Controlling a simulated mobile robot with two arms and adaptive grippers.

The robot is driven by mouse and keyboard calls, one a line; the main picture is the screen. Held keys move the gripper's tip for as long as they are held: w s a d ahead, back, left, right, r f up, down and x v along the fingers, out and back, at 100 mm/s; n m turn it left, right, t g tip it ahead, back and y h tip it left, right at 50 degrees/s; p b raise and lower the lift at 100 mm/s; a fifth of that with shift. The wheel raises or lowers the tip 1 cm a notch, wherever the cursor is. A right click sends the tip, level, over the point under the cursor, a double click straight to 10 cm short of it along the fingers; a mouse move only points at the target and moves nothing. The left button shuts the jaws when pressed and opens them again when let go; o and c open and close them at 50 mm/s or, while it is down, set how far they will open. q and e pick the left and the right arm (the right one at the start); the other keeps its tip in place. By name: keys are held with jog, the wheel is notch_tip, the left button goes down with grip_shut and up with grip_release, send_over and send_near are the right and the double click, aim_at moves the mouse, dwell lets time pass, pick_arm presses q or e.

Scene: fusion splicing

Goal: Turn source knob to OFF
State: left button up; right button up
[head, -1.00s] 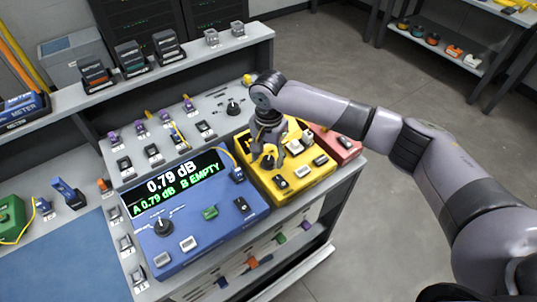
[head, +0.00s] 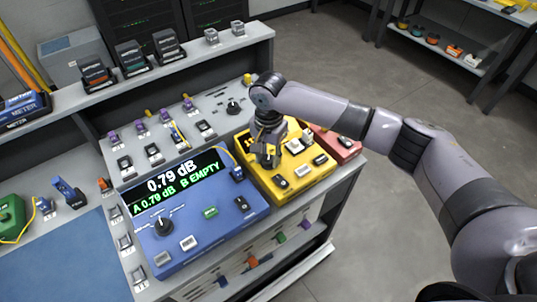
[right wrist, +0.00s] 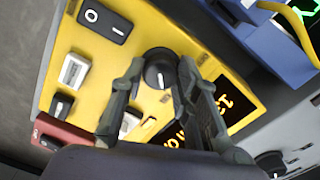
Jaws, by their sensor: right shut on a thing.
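The yellow source box (head: 300,190) stands right of the blue meter box. Its round dark knob (right wrist: 158,72) shows in the right wrist view, with a pale pointer mark, between my right gripper's fingertips (right wrist: 161,66). My left gripper is out of view.
The blue box (head: 215,240) shows 0.79 dB and B EMPTY, and has its own knob (head: 163,226). A red box (head: 343,152) adjoins the yellow one at right. A black rocker switch (right wrist: 103,20) sits near the knob. A grey panel (head: 215,105) with connectors lies behind.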

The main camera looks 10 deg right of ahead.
jog(key=shift+c, duration=0.5)
jog(key=shift+r+n+p, duration=0.15)
jog(key=shift+n+p, duration=0.15)
jog(key=shift+p, duration=0.35)
jog(key=n+p, duration=0.3)
jog(key=p, duration=0.1)
jog(key=shift+s+r+n+p, duration=0.1)
jog(key=shift+n+p, duration=0.25)
jog(key=shift+n, duration=0.05)
jog(key=n+p, duration=0.2)
jog(key=shift+n, duration=0.3)
jog(key=n+p, duration=0.2)
jog(key=shift+n, duration=0.4)
jog(key=n+p, duration=0.1)
jog(key=n, duration=0.1)
jog(key=shift+n, duration=0.3)
jog(key=n, duration=0.1)
jog(key=n+p, duration=0.1)
jog(key=n, duration=0.3)
jog(key=shift+f, duration=0.25)
jog(key=shift+n, duration=0.4)
